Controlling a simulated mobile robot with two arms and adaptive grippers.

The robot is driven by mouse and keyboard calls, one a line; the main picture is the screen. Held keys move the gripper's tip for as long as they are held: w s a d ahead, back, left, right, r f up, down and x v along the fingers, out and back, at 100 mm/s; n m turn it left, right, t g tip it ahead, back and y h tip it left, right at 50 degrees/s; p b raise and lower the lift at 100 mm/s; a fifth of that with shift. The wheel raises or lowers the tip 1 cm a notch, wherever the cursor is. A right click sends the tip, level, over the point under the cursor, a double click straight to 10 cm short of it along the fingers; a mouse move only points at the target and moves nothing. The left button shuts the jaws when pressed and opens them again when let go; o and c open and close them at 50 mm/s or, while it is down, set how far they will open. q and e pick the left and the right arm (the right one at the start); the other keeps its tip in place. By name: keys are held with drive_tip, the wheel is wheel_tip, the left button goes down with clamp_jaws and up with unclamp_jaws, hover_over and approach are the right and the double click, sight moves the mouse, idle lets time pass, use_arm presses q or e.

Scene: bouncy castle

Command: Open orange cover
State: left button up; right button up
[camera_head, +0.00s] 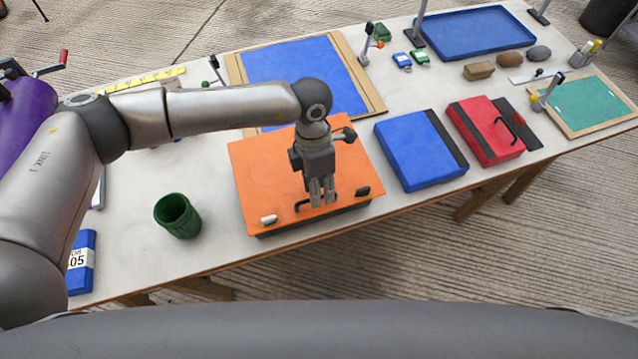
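The orange cover (265,175) is the flat lid of a low box near the front edge of the table. It lies flat and looks closed. It has a dark handle (300,206) near its front edge, partly hidden by my gripper, with a white latch-like piece (269,219) to the left and a black one (363,191) to the right. My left gripper (322,200) points down over the front part of the cover, at the handle. Its fingers look close together, but I cannot tell whether they grip the handle. My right gripper is not in view.
A green cup (177,215) stands left of the orange box. A blue box (420,150) and a red box (485,130) with a handle lie to the right. A blue framed board (300,75) is behind. The table (215,255) is clear between cup and box.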

use_arm(q)
drive_tip(key=shift+s+f, duration=0.1)
drive_tip(key=shift+f, duration=0.25)
clamp_jaws()
drive_tip(key=shift+r, duration=0.1)
